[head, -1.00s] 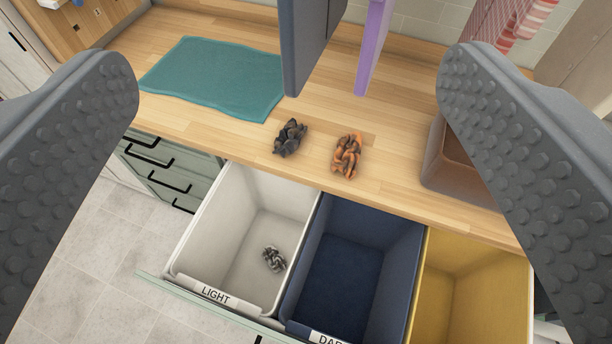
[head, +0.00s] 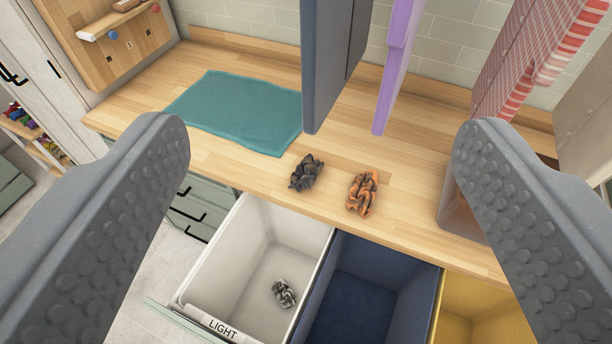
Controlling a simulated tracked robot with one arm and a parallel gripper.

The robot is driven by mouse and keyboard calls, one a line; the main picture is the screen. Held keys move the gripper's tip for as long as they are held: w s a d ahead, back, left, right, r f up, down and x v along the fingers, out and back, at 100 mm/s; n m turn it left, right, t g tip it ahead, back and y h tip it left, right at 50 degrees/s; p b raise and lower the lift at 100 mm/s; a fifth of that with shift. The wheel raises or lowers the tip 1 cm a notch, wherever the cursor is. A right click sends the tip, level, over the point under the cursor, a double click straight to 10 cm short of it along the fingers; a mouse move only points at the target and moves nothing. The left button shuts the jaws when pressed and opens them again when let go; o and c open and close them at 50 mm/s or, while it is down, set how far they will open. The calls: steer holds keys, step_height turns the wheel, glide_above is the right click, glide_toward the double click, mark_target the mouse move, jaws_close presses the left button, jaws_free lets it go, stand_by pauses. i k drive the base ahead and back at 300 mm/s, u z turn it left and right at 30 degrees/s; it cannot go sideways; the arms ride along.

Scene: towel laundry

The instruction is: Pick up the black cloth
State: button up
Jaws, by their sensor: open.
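The black cloth (head: 306,173) lies crumpled on the wooden counter (head: 410,205), near its front edge and above the white bin. It is dark grey to black and sits just left of an orange crumpled cloth (head: 362,194). My gripper (head: 318,140) is open, with its two grey studded fingers at the left and right of the view. The black cloth appears between the fingers, farther off and untouched. Nothing is held.
A teal towel (head: 238,112) lies flat at the left. Dark and purple cloths (head: 398,60) hang above the counter. Below stand a white LIGHT bin (head: 215,270) with a grey cloth (head: 284,293) inside, a navy bin (head: 350,290) and a yellow bin (head: 490,315). A brown container (head: 462,205) is at right.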

mark_target(305, 173)
steer(key=z, duration=2.8)
steer(key=k, duration=0.65)
steer(key=u, duration=2.5)
steer(key=i, duration=0.5)
steer(key=z, duration=0.05)
